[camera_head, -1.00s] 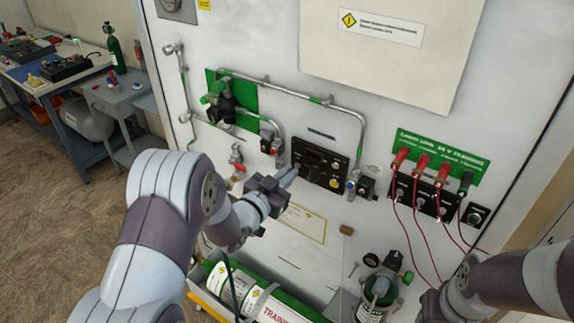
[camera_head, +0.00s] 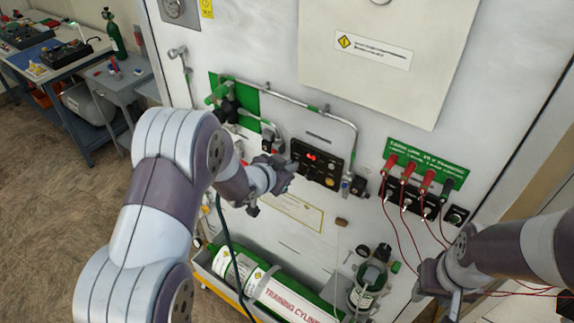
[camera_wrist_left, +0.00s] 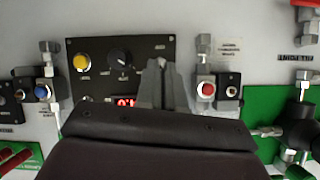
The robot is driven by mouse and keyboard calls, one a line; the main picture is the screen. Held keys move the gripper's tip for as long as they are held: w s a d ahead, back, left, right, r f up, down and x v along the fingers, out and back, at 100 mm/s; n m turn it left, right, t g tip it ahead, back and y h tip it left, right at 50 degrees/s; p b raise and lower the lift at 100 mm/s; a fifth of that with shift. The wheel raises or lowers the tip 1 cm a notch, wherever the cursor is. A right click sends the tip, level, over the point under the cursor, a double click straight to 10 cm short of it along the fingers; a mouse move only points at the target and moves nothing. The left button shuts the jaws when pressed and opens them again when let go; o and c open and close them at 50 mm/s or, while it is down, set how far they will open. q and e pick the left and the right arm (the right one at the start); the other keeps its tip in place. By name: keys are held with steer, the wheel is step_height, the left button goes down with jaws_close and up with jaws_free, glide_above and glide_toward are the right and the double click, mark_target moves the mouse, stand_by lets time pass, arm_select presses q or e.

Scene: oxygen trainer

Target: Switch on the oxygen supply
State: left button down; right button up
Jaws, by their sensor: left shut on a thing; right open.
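The black control panel (camera_head: 318,160) is on the upright white board, with a lit red display (camera_head: 311,157) and a yellow button (camera_head: 330,183). In the left wrist view the panel (camera_wrist_left: 104,53) appears upside down with a black knob (camera_wrist_left: 120,57), the yellow button (camera_wrist_left: 82,62) and the red digits (camera_wrist_left: 125,101). My left gripper (camera_head: 290,166) is at the panel's left side, shut on a small part that its fingers (camera_wrist_left: 163,68) hide. My right gripper (camera_head: 437,285) is open and empty at lower right, off the board.
A green training cylinder (camera_head: 310,306) lies in a tray below the panel. A valve on a green plate (camera_head: 222,90) and metal pipes are above left. Red plugs (camera_head: 407,172) with hanging cables are at right. A flowmeter bottle (camera_head: 366,290) stands low.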

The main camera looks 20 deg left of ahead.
arm_select(q)
steer(key=c, duration=1.3)
jaws_free()
steer(key=shift+o, duration=0.2)
steer(key=b+v, duration=0.2)
steer(key=v, duration=1)
steer(key=shift+s+r, duration=0.15)
steer(key=shift+s, duration=0.1)
steer(key=shift+a, duration=0.1)
